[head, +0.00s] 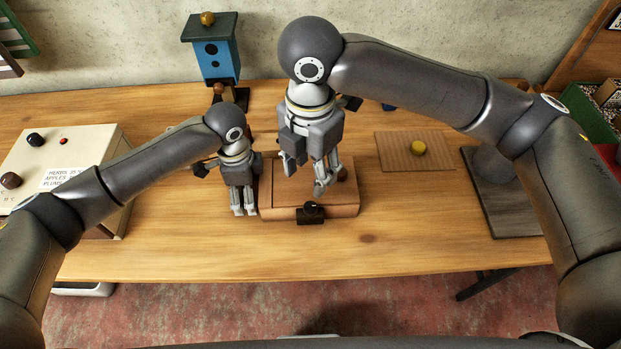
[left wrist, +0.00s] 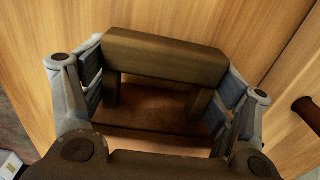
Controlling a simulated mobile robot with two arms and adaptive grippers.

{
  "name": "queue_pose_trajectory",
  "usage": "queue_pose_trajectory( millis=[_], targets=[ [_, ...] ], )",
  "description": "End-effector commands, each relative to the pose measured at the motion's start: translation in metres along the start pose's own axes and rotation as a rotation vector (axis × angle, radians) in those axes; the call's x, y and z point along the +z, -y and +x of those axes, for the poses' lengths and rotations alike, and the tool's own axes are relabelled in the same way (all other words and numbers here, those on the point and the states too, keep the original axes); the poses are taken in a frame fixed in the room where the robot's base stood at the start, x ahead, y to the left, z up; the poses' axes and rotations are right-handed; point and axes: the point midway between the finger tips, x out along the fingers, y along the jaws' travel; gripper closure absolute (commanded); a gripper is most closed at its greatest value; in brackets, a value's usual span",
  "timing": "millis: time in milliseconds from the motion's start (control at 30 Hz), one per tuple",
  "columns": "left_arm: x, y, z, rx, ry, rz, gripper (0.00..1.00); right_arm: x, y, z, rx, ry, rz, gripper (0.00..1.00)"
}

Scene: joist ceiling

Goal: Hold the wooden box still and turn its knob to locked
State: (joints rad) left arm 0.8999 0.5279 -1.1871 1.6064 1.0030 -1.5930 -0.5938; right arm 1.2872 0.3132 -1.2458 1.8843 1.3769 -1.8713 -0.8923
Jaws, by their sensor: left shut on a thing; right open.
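The wooden box (head: 286,198) is low and reddish-brown and lies on the table in the middle of the head view. A black knob (head: 311,212) sits on its front face; its pointer is too small to read. My left gripper (head: 244,210) is at the box's left side. In the left wrist view its fingers are shut on the ends of a brown wooden handle (left wrist: 165,58). My right gripper (head: 321,184) is open and empty above the box, behind the knob, pointing down. It hides part of the box's top.
A cream appliance (head: 85,160) with dark knobs stands at the left. A blue birdhouse (head: 214,60) is behind. The table (head: 215,255) in front of the box is clear.

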Motion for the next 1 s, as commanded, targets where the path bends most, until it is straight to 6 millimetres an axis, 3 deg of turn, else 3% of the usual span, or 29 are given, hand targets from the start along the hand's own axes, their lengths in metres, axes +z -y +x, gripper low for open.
queue_pose_trajectory(
  millis=[433, 467, 600, 1000],
  targets=[
    [0.0006, -0.0004, 0.0006, 0.002, 0.002, -0.001, 0.5, -0.0001, 0.0, -0.0051, 0.0, 0.0, 0.0, 0.53],
    [0.0006, -0.0004, 0.0006, 0.002, 0.002, -0.001, 0.17, -0.0001, 0.0, -0.005, 0.0, 0.0, 0.0, 0.53],
    [0.0005, -0.0003, 0.0004, 0.001, 0.001, -0.001, 0.0, -0.0001, 0.0, -0.0049, 0.0, 0.0, 0.0, 0.53],
    [0.0, 0.0001, -0.0019, 0.0, 0.0, 0.0, 0.0, -0.0001, 0.0, -0.0048, 0.0, 0.0, 0.0, 0.53]
  ],
)
